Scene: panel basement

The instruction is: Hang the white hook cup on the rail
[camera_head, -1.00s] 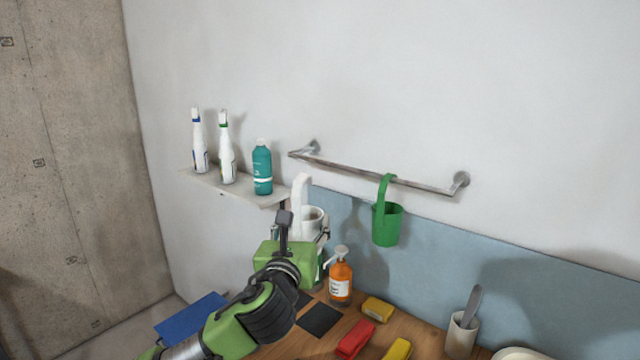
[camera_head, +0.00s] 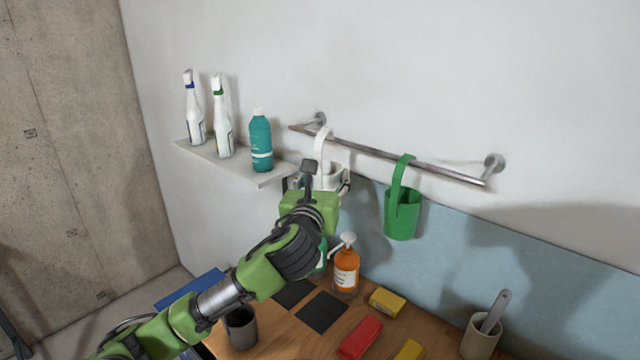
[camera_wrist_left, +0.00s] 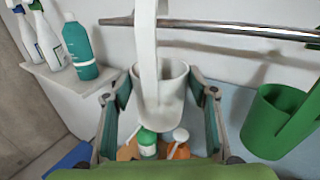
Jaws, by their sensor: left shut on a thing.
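The white hook cup (camera_head: 331,172) is in my left gripper (camera_head: 318,182), which is shut on its body. In the left wrist view the cup (camera_wrist_left: 172,88) sits upright between the two fingers (camera_wrist_left: 160,110), its tall hook strap rising past the top edge. The metal rail (camera_head: 400,159) is fixed to the wall, and its left part is close to the cup's hook. In the left wrist view the rail (camera_wrist_left: 225,29) passes behind the strap. I cannot tell whether hook and rail touch. My right gripper is not in view.
A green hook cup (camera_head: 402,215) hangs on the rail to the right. A shelf (camera_head: 220,161) at left holds two white spray bottles and a teal bottle (camera_head: 261,142). Below, the wooden table holds an orange bottle (camera_head: 346,272), a red block (camera_head: 360,337) and a dark cup (camera_head: 241,328).

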